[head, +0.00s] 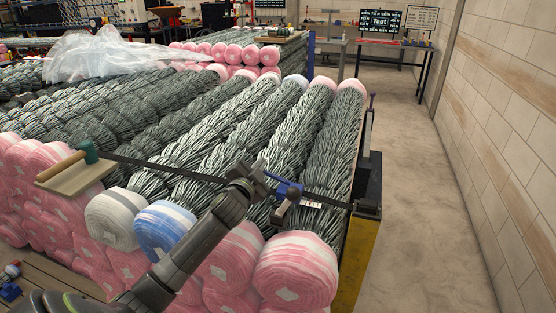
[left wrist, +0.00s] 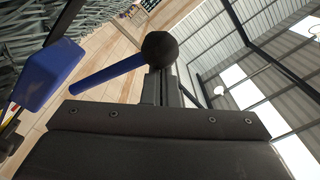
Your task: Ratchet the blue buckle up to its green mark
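The blue buckle (head: 289,189) sits on a dark strap (head: 190,171) that runs across the wire bundles. In the left wrist view its blue body (left wrist: 45,75) is at left, and a blue lever (left wrist: 106,74) runs to a black ball knob (left wrist: 160,48). My left gripper (head: 262,180) is at the lever end, left of the buckle; in the left wrist view its narrow fingers look closed on the knob. A small white marked plate (head: 311,204) lies right of the buckle; I cannot make out a green mark. My right gripper is not in view.
Pink-wrapped roll ends (head: 296,270) and a blue-wrapped one (head: 165,226) face me below the strap. A wooden board with a green-ended tool (head: 79,175) is at left. A yellow-sided post (head: 358,255) stands at the right edge. The floor (head: 430,200) beyond is clear.

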